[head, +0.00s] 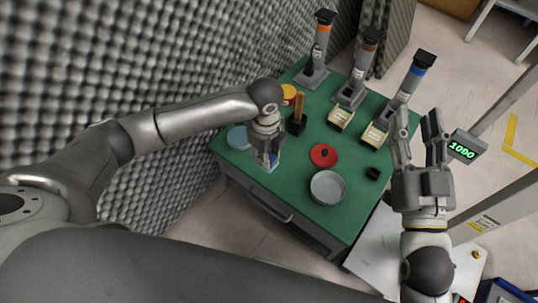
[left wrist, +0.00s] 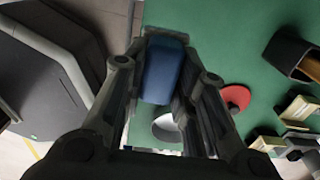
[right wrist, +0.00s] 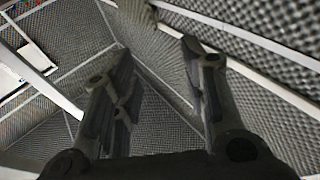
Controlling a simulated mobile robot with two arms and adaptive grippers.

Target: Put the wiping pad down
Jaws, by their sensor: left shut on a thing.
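The blue wiping pad (left wrist: 163,72) shows in the left wrist view between the fingers of my left gripper (left wrist: 163,90), which is shut on it. In the head view the left gripper (head: 266,150) points down over the front left part of the green table (head: 285,190), and the pad is mostly hidden by the fingers. I cannot tell whether the pad touches the table top. My right gripper (head: 417,125) is open and empty, raised in front of the table's right side; in the right wrist view its fingers (right wrist: 155,75) stand apart with nothing between them.
Cream boxes (head: 341,118) and tall dispensers (head: 315,50) line the back.

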